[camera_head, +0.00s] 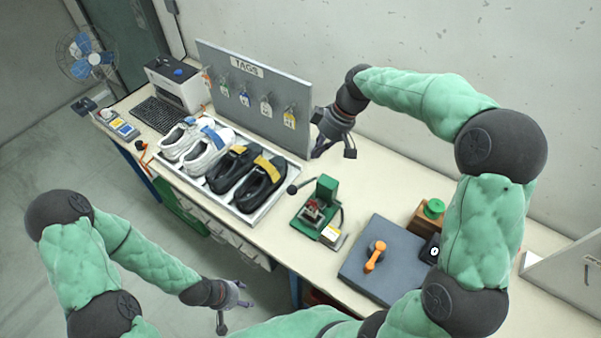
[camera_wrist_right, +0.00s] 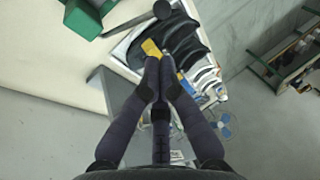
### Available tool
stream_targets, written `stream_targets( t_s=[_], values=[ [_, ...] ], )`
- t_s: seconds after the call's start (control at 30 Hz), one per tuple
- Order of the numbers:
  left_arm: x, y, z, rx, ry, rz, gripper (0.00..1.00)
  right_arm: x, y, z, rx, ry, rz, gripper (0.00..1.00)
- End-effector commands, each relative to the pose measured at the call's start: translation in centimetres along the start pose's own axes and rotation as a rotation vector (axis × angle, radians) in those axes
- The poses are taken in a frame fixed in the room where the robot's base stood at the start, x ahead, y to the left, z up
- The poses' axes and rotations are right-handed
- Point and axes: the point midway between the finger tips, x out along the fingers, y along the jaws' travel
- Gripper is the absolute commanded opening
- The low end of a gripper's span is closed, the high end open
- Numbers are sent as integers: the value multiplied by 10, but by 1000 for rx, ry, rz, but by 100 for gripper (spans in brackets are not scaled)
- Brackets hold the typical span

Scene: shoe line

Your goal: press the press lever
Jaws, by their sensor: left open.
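A small green press (camera_head: 323,200) stands on the bench right of the shoe tray. Its lever ends in a dark round knob (camera_head: 292,189) that sticks out to the left. In the right wrist view, part of the green press (camera_wrist_right: 84,20) is at the upper left and the dark knob (camera_wrist_right: 162,9) at the top edge. My right gripper (camera_head: 333,154) is above the bench behind the press, apart from the lever. My left gripper (camera_head: 234,310) is open and empty, low in front of the bench.
A tray (camera_head: 263,211) with white and black shoes lies left of the press, before a TAGS board (camera_head: 256,90). A grey mat (camera_head: 360,282) with an orange-handled tool (camera_head: 375,256) lies to the right. A wooden block with a green knob (camera_head: 434,208) stands behind the mat.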

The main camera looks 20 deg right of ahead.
Motion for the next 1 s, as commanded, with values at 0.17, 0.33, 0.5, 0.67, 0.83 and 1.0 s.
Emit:
stream_targets(
  t_s=[0.17,0.33,0.5,0.67,0.83,1.0],
  values=[
    [0,0,0,0,0,0,60,17,-1,1,0,-3,-3,0],
    [-1,0,0,0,0,0,60,47,-1,1,0,-4,-4,0],
    [-2,1,0,0,0,0,60,79,-1,1,0,-4,-4,0],
    [-3,1,0,0,0,0,60,106,-1,1,0,-3,-2,0],
    [-5,2,0,0,0,0,60,128,-1,0,0,-2,-2,0],
    [-5,2,0,0,0,0,60,138,0,0,1,-1,-1,0]
  ],
)
